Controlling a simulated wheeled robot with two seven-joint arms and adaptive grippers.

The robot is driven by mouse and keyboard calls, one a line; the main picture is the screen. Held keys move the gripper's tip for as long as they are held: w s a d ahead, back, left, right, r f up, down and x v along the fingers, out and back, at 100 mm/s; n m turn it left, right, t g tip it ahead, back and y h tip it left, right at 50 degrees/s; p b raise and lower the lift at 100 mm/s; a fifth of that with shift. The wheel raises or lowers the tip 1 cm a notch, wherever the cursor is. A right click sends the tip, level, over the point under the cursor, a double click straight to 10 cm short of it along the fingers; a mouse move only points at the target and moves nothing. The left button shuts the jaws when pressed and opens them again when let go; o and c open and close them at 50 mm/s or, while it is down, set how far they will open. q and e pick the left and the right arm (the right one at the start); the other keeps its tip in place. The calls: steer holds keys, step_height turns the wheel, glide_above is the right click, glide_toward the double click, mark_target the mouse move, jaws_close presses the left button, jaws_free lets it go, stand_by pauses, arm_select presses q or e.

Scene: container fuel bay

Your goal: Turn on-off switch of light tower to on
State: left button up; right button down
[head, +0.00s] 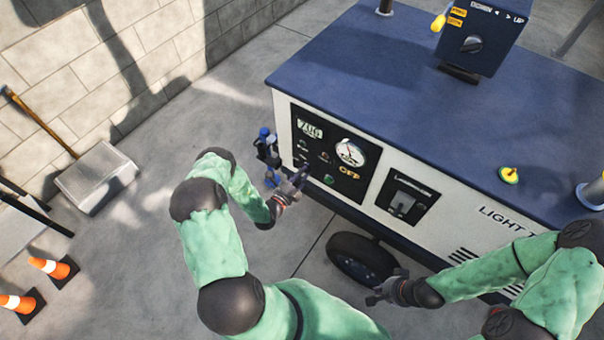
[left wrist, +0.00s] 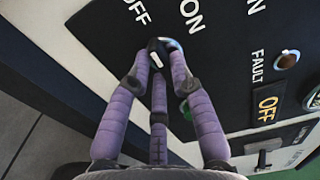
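The light tower (head: 420,85) is a blue-topped trailer with a white side. Its black control panel (head: 330,146) faces me. My left gripper (head: 300,176) is at the lower left of this panel. In the left wrist view, its purple fingers (left wrist: 160,60) close in around a small dark switch with a white mark (left wrist: 157,44). The labels OFF and ON are above it. The fingers cover part of the switch, so its setting is not clear. My right gripper (head: 384,289) is open and empty in front of the trailer, near the wheel.
A second black panel (head: 408,198) is to the right, and a tilted control box (head: 480,35) stands on top. Traffic cones (head: 52,267) and a shovel (head: 95,178) are at the left.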

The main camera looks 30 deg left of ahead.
arm_select(q)
jaws_close()
steer(key=shift+m, duration=0.3)
steer(key=m+p, duration=0.1)
steer(key=m, duration=1)
steer(key=shift+a+r, duration=0.1)
steer(key=shift+a, duration=0.05)
stand_by(0.3)
steer(key=o, duration=0.8)
jaws_free()
steer(key=shift+c, duration=0.2)
